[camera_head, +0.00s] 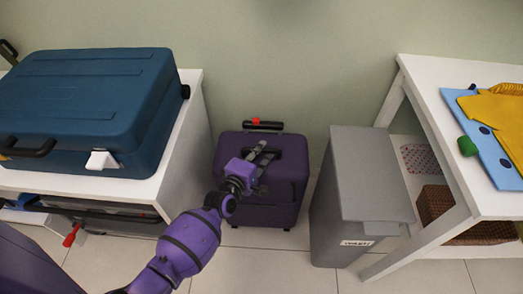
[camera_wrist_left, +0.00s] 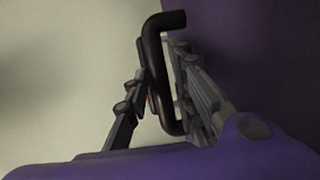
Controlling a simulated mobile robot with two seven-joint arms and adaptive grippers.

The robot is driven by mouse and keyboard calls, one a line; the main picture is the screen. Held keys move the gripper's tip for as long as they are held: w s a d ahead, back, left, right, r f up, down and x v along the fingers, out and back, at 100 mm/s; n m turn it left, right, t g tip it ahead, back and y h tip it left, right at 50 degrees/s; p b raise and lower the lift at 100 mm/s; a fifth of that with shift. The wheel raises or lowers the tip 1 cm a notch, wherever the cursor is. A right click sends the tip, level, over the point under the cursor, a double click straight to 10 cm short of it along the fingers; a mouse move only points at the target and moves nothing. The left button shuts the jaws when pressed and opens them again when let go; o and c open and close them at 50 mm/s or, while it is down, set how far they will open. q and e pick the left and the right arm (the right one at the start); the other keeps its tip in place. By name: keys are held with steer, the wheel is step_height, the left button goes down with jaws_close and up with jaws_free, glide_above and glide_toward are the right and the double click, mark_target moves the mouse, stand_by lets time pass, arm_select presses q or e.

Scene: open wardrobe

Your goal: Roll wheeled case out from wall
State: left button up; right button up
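The wheeled case (camera_head: 275,206) is dark purple and stands upright on the floor, close to the wall. A black bar with a red tag (camera_head: 262,124) rises at its back top edge. My left gripper (camera_head: 264,153) is over the case's top. The purple case side (camera_wrist_left: 245,60) fills the right of that view. The contact on the far finger is partly hidden. My right gripper is not in view.
A grey lidded bin (camera_head: 365,185) stands right of the case, with a narrow gap. A white table (camera_head: 440,105) is beyond it. On the left, a white cabinet (camera_head: 185,135) bears a blue case (camera_head: 85,105). Tiled floor (camera_head: 265,270) in front is clear.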

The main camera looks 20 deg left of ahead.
arm_select(q)
steer(key=shift+w+f, duration=0.1)
steer(key=shift+w, duration=0.35)
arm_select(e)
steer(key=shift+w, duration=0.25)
arm_select(q)
steer(key=shift+d, duration=0.1)
jaws_close()
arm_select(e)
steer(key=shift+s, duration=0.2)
arm_select(q)
steer(key=s+d+p, duration=0.1)
steer(key=s+d, duration=0.2)
steer(key=s, duration=0.8)
steer(key=s+d+p, duration=0.2)
steer(key=s+d, duration=0.1)
steer(key=s, duration=0.8)
steer(key=s+d+p, duration=0.2)
steer(key=s+d, duration=0.1)
steer(key=s, duration=0.8)
steer(key=shift+d, duration=0.3)
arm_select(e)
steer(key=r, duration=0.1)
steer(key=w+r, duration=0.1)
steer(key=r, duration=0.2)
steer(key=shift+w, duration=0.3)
arm_select(q)
steer(key=shift+s, duration=0.15)
